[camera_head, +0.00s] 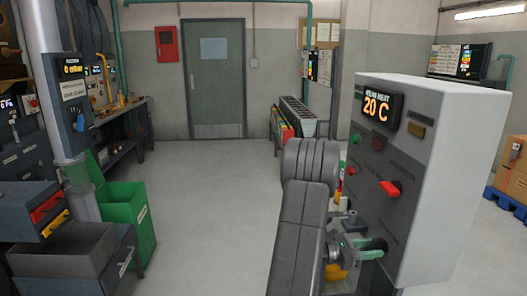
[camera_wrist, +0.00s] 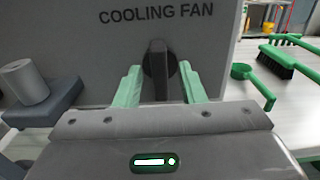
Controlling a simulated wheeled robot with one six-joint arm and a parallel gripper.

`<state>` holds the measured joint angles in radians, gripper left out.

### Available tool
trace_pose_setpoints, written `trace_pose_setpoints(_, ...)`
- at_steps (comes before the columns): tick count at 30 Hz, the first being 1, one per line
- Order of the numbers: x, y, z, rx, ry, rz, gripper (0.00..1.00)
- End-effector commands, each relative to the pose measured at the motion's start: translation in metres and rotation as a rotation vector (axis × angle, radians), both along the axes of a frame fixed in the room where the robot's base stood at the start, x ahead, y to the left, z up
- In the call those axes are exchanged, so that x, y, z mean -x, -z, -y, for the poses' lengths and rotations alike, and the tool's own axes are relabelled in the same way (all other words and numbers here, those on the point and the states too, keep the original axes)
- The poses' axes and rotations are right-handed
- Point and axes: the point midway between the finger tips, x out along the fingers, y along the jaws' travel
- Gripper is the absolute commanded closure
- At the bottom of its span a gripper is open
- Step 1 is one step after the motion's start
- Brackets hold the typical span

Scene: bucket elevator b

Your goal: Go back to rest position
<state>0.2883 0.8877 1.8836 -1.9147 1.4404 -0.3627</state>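My gripper (camera_wrist: 160,69) is open in the wrist view, its two pale green fingers on either side of a dark knob (camera_wrist: 157,62). The knob sits on a grey panel (camera_wrist: 85,60) lettered "COOLING FAN". Small gaps seem to show between fingers and knob; I cannot tell whether either touches.
The box carries a display (camera_head: 377,105) reading 20 C and a red switch (camera_head: 389,188). A green bin (camera_head: 125,215) and grey drawers stand at left. Open floor (camera_head: 215,220) leads to a door (camera_head: 214,80). Green brushes (camera_wrist: 275,60) and a grey roll (camera_wrist: 25,82) flank the panel.

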Motion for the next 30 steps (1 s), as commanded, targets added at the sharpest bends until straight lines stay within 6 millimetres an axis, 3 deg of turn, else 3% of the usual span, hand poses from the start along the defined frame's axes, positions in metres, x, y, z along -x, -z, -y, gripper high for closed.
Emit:
trace_pose_setpoints(14,0.0,0.001,-0.002,0.0,-0.001,0.0,0.64)
trace_pose_setpoints(30,0.005,0.002,-0.078,0.0,-0.004,0.0,0.64)
